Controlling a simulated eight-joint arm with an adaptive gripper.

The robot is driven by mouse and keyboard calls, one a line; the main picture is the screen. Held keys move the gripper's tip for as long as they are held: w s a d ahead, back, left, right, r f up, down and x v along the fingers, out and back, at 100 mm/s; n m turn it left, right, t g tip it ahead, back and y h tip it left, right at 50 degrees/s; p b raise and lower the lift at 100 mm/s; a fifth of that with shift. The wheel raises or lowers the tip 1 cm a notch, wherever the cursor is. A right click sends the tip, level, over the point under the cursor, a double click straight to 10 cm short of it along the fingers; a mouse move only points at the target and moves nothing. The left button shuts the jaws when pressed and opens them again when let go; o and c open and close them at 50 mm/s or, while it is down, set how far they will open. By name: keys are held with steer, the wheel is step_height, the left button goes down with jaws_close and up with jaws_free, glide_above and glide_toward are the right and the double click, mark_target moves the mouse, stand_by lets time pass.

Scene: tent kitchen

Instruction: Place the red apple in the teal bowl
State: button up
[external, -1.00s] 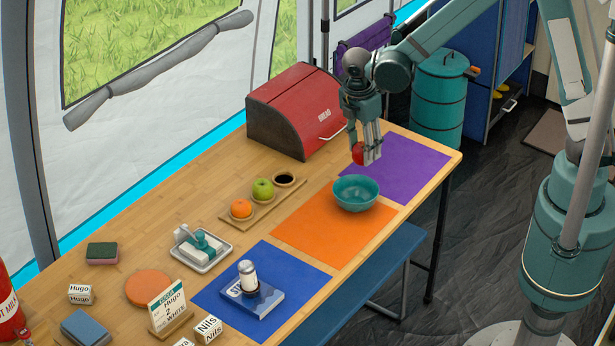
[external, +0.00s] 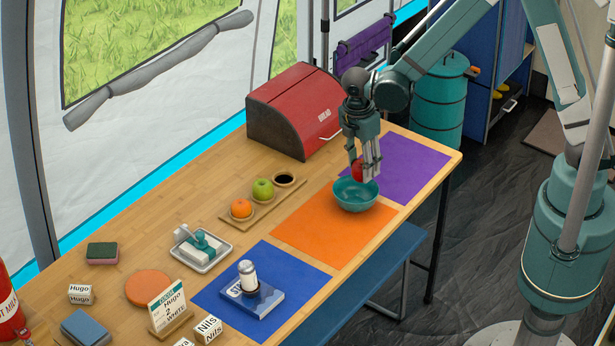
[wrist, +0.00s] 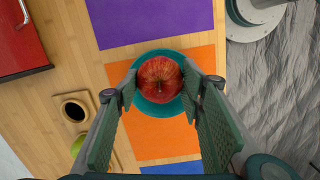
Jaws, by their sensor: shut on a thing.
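The red apple (external: 357,170) is held between the fingers of my gripper (external: 364,172), just above the teal bowl (external: 356,200). In the wrist view the apple (wrist: 159,79) sits between the fingertips (wrist: 160,82), with the teal bowl (wrist: 163,107) behind it. The apple covers most of the bowl's inside in that view. The bowl stands on the orange mat (external: 318,236), near its far end by the purple mat. Whether the apple touches the bowl I cannot tell.
A red bread box (external: 292,108) stands behind. The purple mat (external: 413,172) is clear.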

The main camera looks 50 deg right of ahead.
mark_target(361, 173)
steer(key=shift+f, duration=0.1)
steer(key=shift+f+b, duration=0.3)
steer(key=shift+f, duration=1.55)
steer(key=shift+f+b, duration=0.6)
steer(key=shift+f, duration=0.05)
steer(key=o, duration=1)
steer(key=shift+c, duration=0.2)
steer(key=shift+r, duration=0.25)
steer(key=shift+r+p, duration=0.7)
steer(key=shift+p, duration=0.05)
steer(key=r, duration=0.3)
steer(key=a+r+p, duration=0.1)
steer(key=r, duration=0.7)
steer(key=shift+w+a+r+p, duration=0.1)
steer(key=shift+a+r+p, duration=0.1)
steer(key=shift+p, duration=0.1)
